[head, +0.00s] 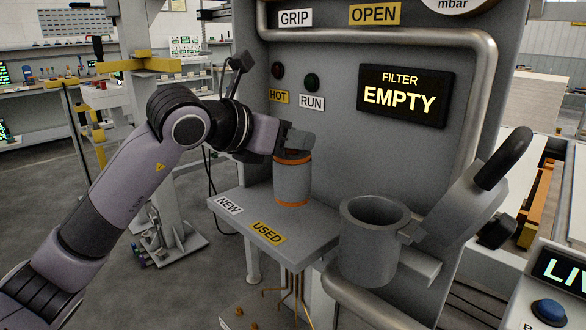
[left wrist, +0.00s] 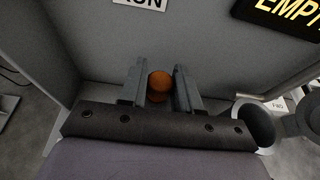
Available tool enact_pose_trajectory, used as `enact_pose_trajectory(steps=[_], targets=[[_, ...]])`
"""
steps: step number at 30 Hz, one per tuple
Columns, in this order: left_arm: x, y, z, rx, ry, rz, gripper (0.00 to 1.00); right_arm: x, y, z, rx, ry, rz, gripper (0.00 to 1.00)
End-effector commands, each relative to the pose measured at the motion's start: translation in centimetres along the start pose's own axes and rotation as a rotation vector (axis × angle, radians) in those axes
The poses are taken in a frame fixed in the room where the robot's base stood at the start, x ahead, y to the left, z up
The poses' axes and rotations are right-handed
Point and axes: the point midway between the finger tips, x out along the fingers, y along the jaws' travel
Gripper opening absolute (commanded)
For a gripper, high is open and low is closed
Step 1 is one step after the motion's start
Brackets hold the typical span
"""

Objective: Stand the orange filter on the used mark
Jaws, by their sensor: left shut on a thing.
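The orange filter (head: 292,181) is a grey upright cylinder with orange bands at top and bottom. In the left wrist view the filter's orange top (left wrist: 159,84) shows between the two fingers. The filter is over the back of a grey shelf, behind the used mark (head: 268,232), a yellow label at the shelf's front edge. I cannot tell whether its base touches the shelf. The white NEW label (head: 229,205) is left of the used mark. My right gripper is not in view.
An open grey cup (head: 375,222) stands right of the shelf, beside a lever with a black handle (head: 503,158). The machine panel rises behind the shelf, with a display (head: 404,95) reading FILTER EMPTY. The shelf top (head: 245,198) is bare left of the filter.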

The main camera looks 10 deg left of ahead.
Motion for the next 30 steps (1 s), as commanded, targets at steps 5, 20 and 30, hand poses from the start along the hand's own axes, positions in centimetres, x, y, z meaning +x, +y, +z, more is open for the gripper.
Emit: enact_pose_trajectory(steps=[5, 20, 30], targets=[[0.4, 0.0, -1.3, 0.001, -0.001, 0.000, 0.00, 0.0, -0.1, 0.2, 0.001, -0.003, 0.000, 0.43], [1.4, 0.0, -4.0, 0.002, -0.004, 0.000, 0.00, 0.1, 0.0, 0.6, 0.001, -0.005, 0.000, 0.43], [1.5, 0.0, -4.2, 0.001, -0.001, 0.000, 0.58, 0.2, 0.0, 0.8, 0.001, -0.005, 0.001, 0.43]])
